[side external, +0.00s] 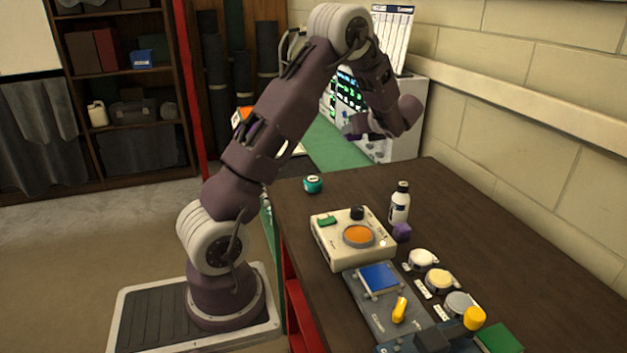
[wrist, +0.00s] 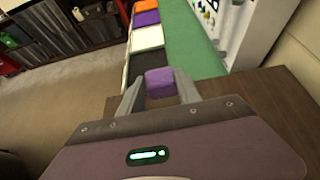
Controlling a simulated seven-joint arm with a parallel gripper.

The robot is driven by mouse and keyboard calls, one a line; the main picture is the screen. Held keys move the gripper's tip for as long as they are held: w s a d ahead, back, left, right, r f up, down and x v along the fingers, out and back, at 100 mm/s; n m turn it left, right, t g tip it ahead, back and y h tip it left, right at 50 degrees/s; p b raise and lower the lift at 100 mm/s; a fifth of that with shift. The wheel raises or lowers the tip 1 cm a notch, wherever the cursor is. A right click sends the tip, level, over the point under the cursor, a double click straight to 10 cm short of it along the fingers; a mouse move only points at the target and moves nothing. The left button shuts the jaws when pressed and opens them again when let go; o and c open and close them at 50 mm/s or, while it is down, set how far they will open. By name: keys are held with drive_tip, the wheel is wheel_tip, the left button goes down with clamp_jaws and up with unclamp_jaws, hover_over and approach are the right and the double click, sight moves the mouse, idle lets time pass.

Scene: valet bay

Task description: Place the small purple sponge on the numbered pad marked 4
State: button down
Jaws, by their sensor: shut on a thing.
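My gripper (wrist: 159,88) is shut on a small purple sponge (wrist: 160,78), which sits between the two grey fingers in the wrist view. In the side view my gripper (side external: 356,126) is raised well above the table, near the green surface at the back; the sponge is hard to make out there. Beyond the sponge in the wrist view runs a row of coloured squares: orange (wrist: 145,5), purple (wrist: 146,18), white (wrist: 148,38) and black (wrist: 150,64). No number is legible on them, so I cannot tell which is pad 4. My arm partly hides this row in the side view.
The dark table (side external: 480,215) holds a white bottle (side external: 400,204), a purple block (side external: 402,232), a teal jar (side external: 313,184), a cream box with an orange disc (side external: 359,236), a blue-topped device (side external: 379,277) and several round containers. A grey cabinet (side external: 408,115) and wall stand behind.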

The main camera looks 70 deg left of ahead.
sight(317, 181)
drive_tip(key=s+a+r+n+g+h, duration=0.1)
drive_tip(key=s+a+n+g, duration=0.1)
drive_tip(key=s, duration=0.3)
drive_tip(key=s+a+r+n+g, duration=0.1)
drive_tip(key=s+r+n+g, duration=0.15)
drive_tip(key=s, duration=0.25)
wheel_tip(317, 181, down, 16)
drive_tip(key=shift+a+r, duration=0.1)
drive_tip(key=shift+a, duration=0.05)
drive_tip(key=c, duration=0.8)
unclamp_jaws()
